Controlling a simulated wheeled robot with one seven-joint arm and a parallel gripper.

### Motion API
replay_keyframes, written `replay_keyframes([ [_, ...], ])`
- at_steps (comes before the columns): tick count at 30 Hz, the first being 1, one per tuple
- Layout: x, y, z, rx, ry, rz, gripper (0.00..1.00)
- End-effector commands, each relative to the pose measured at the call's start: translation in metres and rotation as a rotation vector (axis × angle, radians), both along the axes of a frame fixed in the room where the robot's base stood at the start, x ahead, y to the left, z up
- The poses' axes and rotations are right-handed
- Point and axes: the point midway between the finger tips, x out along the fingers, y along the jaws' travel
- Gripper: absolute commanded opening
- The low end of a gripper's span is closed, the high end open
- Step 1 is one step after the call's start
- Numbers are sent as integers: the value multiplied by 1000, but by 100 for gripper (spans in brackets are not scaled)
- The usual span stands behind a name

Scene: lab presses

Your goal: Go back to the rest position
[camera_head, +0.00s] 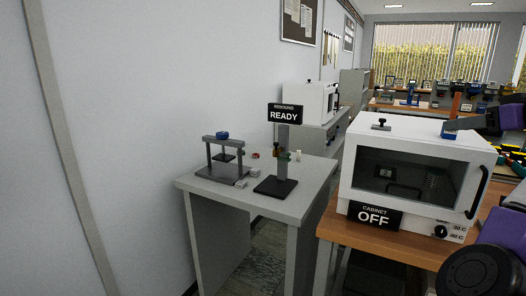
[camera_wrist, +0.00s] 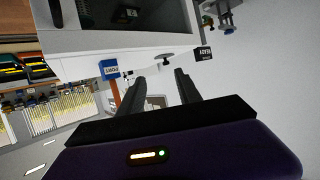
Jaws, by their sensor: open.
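My gripper (camera_head: 460,124) is at the right edge of the head view, level with the top of the white cabinet (camera_head: 345,206). Its dark fingers point left. In the wrist view the two fingers (camera_wrist: 161,76) stand apart with nothing between them. The cabinet has a dark window, a closed-looking door with a black handle, and a sign reading OFF. A black knob (camera_head: 381,124) stands on its top; it also shows beyond the fingers in the wrist view (camera_wrist: 165,59). The rest position itself is not marked in either view.
A blue sign (camera_head: 449,134) on an orange post (camera_head: 456,103) stands close to my fingers. A grey table (camera_head: 309,192) at left bears a press-like frame (camera_head: 209,173) and a stand with a READY sign (camera_head: 285,115). Cluttered benches stand farther back.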

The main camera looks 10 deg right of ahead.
Motion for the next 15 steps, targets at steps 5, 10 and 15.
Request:
replay_keyframes([
  [5, 6, -14, 13, 28, -51, -77, 41],
  [10, 5, -35, 37, 46, -134, -183, 41],
  [15, 1, -59, 52, 54, -224, -311, 41],
])
